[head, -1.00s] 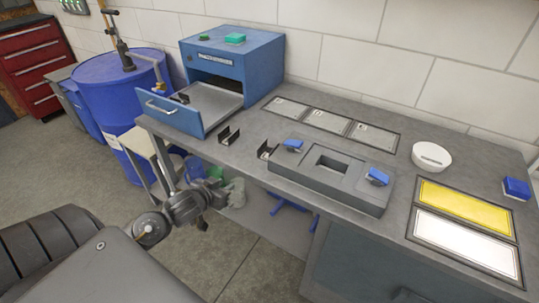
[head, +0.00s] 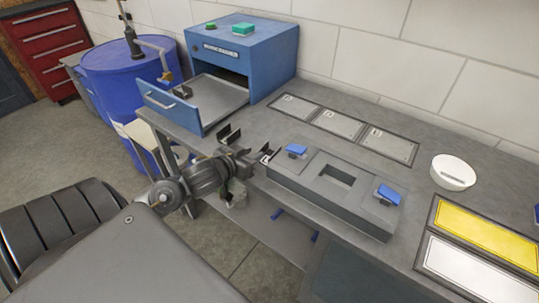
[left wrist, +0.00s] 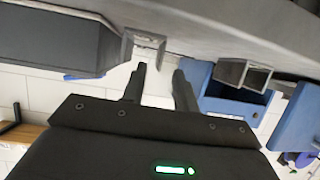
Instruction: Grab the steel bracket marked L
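A small steel bracket (head: 266,157) with a white mark sits on the bench by the left end of the grey fixture; my gripper partly hides it, and I cannot read the mark. In the left wrist view this bracket (left wrist: 146,42) lies just ahead of the fingertips. A second bracket (head: 228,136) stands on the bench to its left; it also shows in the left wrist view (left wrist: 243,74). A third bracket (head: 181,91) is at the open drawer. My left gripper (head: 247,160) is open and empty at the bench's front edge, and its parted fingers show in the left wrist view (left wrist: 160,70). My right gripper is out of view.
The grey fixture (head: 290,187) with blue clamps stands right of the bracket. The blue cabinet (head: 265,60) has its drawer (head: 172,108) pulled out at left. Several labelled plates (head: 338,124) lie behind. A white bowl (head: 453,172) and a yellow panel (head: 480,230) are at right.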

